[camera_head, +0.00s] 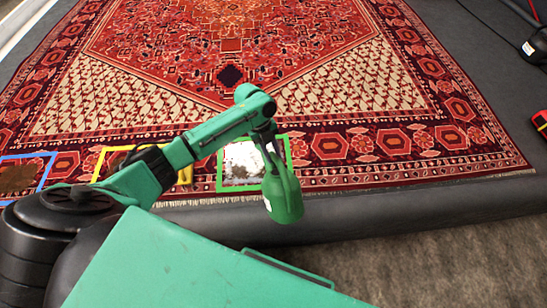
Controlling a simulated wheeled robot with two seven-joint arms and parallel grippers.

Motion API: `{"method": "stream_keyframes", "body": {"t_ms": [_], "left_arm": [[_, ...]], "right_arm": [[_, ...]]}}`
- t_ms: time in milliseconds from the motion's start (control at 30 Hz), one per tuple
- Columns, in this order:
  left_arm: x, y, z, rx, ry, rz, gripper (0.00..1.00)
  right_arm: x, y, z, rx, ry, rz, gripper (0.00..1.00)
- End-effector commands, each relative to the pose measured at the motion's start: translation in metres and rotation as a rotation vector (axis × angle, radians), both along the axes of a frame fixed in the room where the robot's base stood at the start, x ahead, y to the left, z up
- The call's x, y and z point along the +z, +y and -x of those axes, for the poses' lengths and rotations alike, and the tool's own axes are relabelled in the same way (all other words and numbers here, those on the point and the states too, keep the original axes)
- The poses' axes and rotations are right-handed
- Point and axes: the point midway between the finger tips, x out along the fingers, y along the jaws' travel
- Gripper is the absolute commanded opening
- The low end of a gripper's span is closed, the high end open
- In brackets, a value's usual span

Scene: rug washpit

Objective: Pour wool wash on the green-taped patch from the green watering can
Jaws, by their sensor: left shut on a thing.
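My left gripper (265,132) is shut on the green watering can (284,200), probably by its upper part. The can hangs tilted over the rug's near edge, at the right side of the green-taped patch (221,176). It hides part of the tape's right side. Inside the green tape, white foam-like liquid (241,154) covers much of the patch, with some brown along the lower part. The can's spout and any stream from it cannot be made out. My right gripper is not in view.
The red patterned rug (330,90) lies on a dark grey surface. A yellow-taped patch (101,160), partly behind my left arm, and a blue-taped brown patch (20,174) lie to the left. A black object (536,47) and a red one (540,121) are at the right edge.

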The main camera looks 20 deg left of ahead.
Motion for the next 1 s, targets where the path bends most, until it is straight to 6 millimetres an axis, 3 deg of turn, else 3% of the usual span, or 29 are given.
{"method": "stream_keyframes", "body": {"t_ms": [167,233,1000], "left_arm": [[-0.006,0.002,-0.006,0.0,0.018,0.027,0.0],[0.0,0.0,-0.001,-0.002,0.021,0.027,0.0],[-0.001,-0.024,0.051,-0.001,0.02,0.024,0.0]], "right_arm": [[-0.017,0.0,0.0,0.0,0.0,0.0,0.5],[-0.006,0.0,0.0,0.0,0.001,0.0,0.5],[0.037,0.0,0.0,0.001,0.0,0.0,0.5]]}}
